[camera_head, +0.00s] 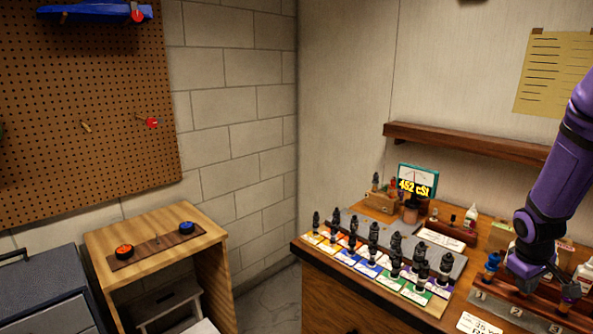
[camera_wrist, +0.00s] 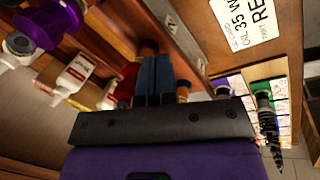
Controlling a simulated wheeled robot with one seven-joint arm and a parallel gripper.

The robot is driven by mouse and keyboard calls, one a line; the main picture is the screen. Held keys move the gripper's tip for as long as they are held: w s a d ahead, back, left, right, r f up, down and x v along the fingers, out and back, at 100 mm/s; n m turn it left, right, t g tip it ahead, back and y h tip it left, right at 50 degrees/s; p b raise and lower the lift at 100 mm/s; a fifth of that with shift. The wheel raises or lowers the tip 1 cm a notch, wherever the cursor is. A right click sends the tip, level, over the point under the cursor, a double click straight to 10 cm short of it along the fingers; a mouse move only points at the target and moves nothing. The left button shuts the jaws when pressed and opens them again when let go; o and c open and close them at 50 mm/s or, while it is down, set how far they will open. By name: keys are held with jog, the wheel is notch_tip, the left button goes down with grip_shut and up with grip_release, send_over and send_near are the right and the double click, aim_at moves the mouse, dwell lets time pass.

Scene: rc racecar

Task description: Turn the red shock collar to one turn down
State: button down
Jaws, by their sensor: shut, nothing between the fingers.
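My gripper (camera_head: 530,268) is low over the right part of the bench, at the numbered wooden rack (camera_head: 497,304). In the wrist view its two blue-grey fingers (camera_wrist: 155,72) are together and hold nothing. A blue-topped part (camera_head: 492,261) stands in the rack just left of my gripper. I cannot clearly make out the red shock collar; my gripper hides part of the rack. A red object (camera_wrist: 126,84) shows beside the fingers in the wrist view, but I cannot tell what it is.
Several dark shocks stand on coloured cards (camera_head: 373,262) to the left on the bench. A display reading 452 cSt (camera_head: 416,183) stands behind them. A small wooden table (camera_head: 195,248) is at the far left.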

jog(key=shift+w+d, duration=0.35)
jog(key=shift+d, duration=0.15)
dwell(0.9)
jog(key=shift+w+a, duration=0.15)
jog(key=shift+w, duration=0.25)
dwell(0.5)
jog(key=shift+w, duration=0.4)
jog(key=shift+a, duration=0.1)
dwell(0.4)
jog(key=shift+w+a+r, duration=0.1)
jog(key=shift+a, duration=0.2)
notch_tip(320, 180, up, 6)
jog(key=shift+f, duration=0.1)
dwell(0.4)
